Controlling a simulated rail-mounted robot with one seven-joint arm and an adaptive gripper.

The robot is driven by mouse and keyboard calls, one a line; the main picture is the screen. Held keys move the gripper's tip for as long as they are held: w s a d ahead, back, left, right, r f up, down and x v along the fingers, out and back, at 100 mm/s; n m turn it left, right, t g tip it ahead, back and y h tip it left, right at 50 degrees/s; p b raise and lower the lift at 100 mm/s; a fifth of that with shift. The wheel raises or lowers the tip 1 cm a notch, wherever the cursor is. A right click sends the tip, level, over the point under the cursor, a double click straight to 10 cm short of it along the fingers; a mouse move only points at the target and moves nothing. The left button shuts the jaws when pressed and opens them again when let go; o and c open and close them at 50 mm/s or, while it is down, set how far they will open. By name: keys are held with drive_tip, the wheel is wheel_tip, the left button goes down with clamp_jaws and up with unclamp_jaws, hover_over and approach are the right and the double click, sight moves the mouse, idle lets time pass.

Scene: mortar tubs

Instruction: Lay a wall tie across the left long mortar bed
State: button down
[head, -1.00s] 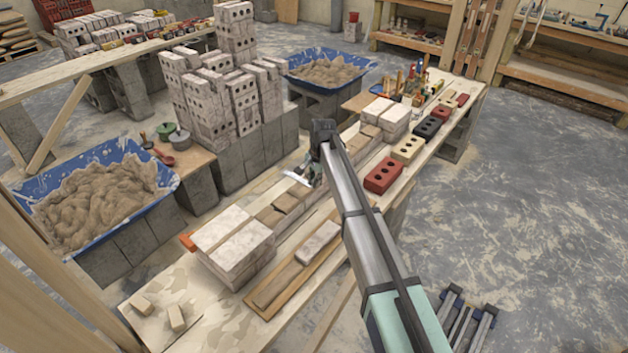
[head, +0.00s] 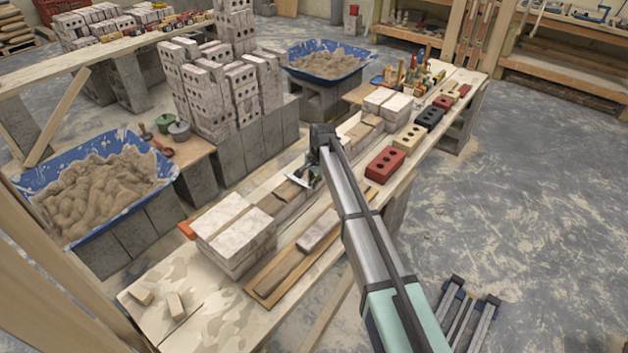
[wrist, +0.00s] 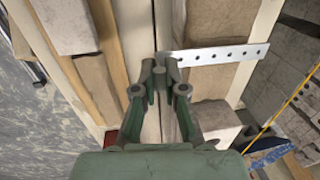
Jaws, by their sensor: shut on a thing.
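My gripper (wrist: 166,68) is shut on one end of a wall tie (wrist: 222,54), a flat pale metal strip with a row of holes. The strip sticks out to the right in the wrist view and spans a tan mortar bed (wrist: 209,80). I cannot tell whether it touches the mortar. In the head view my gripper (head: 303,178) is low over the left row on the bench, beyond the near pale blocks (head: 234,229). The left long mortar bed (head: 286,191) shows partly beneath it. The fingertips are too small there to read.
A right-hand board (head: 263,289) carries mortar and a pale brick (head: 318,230). Red, tan and black cored bricks (head: 385,166) line the bench's right edge. Stacked bricks (head: 205,100) and blue mortar tubs (head: 95,190) stand left and behind. The floor at right is mostly clear.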

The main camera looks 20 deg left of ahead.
drive_tip(key=shift+f, duration=0.45)
idle(0.7)
drive_tip(key=c, duration=1.2)
unclamp_jaws()
